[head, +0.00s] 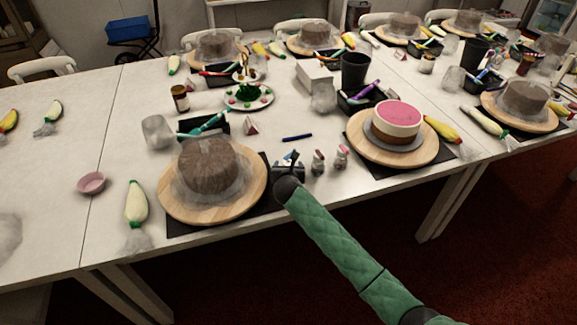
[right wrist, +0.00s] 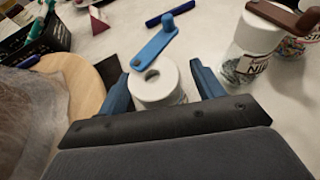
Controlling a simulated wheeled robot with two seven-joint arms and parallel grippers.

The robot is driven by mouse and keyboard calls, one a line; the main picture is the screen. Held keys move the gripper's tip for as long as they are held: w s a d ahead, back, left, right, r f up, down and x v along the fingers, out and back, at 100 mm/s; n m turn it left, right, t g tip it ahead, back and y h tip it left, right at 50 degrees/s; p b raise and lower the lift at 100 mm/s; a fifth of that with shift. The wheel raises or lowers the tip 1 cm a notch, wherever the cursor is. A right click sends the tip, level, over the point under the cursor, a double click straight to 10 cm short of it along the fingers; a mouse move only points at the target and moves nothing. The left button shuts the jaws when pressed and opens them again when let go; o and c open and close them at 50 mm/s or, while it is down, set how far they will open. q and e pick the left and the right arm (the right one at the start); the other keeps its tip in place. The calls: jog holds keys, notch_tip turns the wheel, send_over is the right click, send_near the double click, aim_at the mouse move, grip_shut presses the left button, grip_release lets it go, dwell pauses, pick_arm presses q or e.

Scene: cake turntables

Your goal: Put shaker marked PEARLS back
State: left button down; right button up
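My right gripper (head: 288,168) is low over the table, beside the front cake stand. In the right wrist view its two blue fingers (right wrist: 160,85) are apart, one on each side of a white shaker (right wrist: 158,86) with a blue arm-like top piece (right wrist: 165,38). A narrow gap shows on the right side of this shaker. No label is readable on it; its lower body is hidden by my gripper. Another white-topped shaker (right wrist: 255,38) with a brown top piece and a partly readable label stands to the right. Two small shakers (head: 318,162) (head: 341,156) show in the head view. My left gripper is out of view.
A wooden turntable (head: 180,205) with a wrapped brown cake is close on the left. Another turntable (head: 425,150) with a pink-topped cake is on the right. A blue pen (head: 297,137) lies behind the shakers. A dark tool box (head: 215,128) stands behind the left cake.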

jog(key=shift+r, duration=0.1)
jog(key=shift+s, duration=0.15)
jog(key=shift+s+r, duration=0.15)
jog(key=shift+s, duration=0.25)
pick_arm(q)
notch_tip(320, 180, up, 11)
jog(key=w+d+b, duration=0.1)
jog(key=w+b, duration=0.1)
jog(key=b, duration=0.1)
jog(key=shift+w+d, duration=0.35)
pick_arm(e)
jog(key=v, duration=1)
jog(key=shift+s+r, duration=0.25)
jog(key=shift+s, duration=0.1)
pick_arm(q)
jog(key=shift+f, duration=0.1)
